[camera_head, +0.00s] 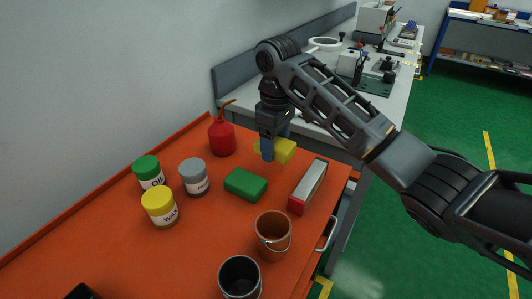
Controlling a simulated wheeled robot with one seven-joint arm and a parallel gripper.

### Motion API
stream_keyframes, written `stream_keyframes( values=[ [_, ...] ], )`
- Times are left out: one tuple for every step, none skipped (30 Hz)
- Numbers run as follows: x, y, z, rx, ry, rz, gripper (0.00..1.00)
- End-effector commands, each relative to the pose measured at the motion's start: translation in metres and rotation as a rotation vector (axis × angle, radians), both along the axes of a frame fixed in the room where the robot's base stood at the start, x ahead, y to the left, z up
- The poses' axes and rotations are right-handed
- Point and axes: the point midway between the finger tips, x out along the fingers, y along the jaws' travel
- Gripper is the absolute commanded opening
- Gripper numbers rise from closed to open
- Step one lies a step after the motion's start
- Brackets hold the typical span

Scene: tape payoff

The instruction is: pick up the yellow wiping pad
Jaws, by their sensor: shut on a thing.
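The yellow wiping pad (282,150) is near the back right of the orange cart top (110,235). My gripper (267,152) reaches down from above and is shut on the pad's left part. One blue finger shows in front of the pad and hides a bit of it. I cannot tell whether the pad touches the cart top or is held just above it.
A green pad (246,184) and a red-and-grey box (308,186) lie close in front. A red oil can (222,136), several lidded jars (194,177), a copper bucket (272,236) and a dark bucket (239,277) stand around. A grey bench (335,130) is behind.

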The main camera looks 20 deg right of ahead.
Motion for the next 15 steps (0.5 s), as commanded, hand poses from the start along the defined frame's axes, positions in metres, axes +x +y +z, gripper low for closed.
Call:
stream_keyframes(
  values=[
    [-0.007, -0.009, 0.008, 0.002, -0.004, -0.002, 0.37],
    [-0.012, -0.015, 0.012, 0.002, -0.004, -0.002, 0.37],
    [-0.018, -0.021, 0.017, 0.001, -0.004, -0.002, 0.37],
    [-0.02, -0.025, 0.024, -0.003, -0.005, -0.002, 0.37],
    [-0.024, -0.029, 0.028, -0.002, -0.004, -0.003, 0.37],
    [-0.028, -0.034, 0.031, -0.003, -0.003, -0.003, 0.37],
    [-0.032, -0.037, 0.033, -0.002, -0.002, -0.001, 0.37],
    [-0.035, -0.041, 0.036, -0.003, -0.003, -0.002, 0.37],
    [-0.039, -0.045, 0.039, -0.003, -0.003, -0.002, 0.37],
    [-0.042, -0.048, 0.042, -0.002, -0.004, -0.002, 0.37],
    [-0.044, -0.051, 0.044, -0.003, -0.004, -0.002, 0.37],
    [-0.048, -0.054, 0.046, -0.002, -0.002, -0.001, 0.37],
    [-0.05, -0.057, 0.048, -0.002, -0.003, -0.001, 0.37],
    [-0.052, -0.059, 0.049, -0.003, -0.003, 0.0, 0.37],
    [-0.055, -0.061, 0.051, -0.001, -0.002, 0.0, 0.37]
  ],
)
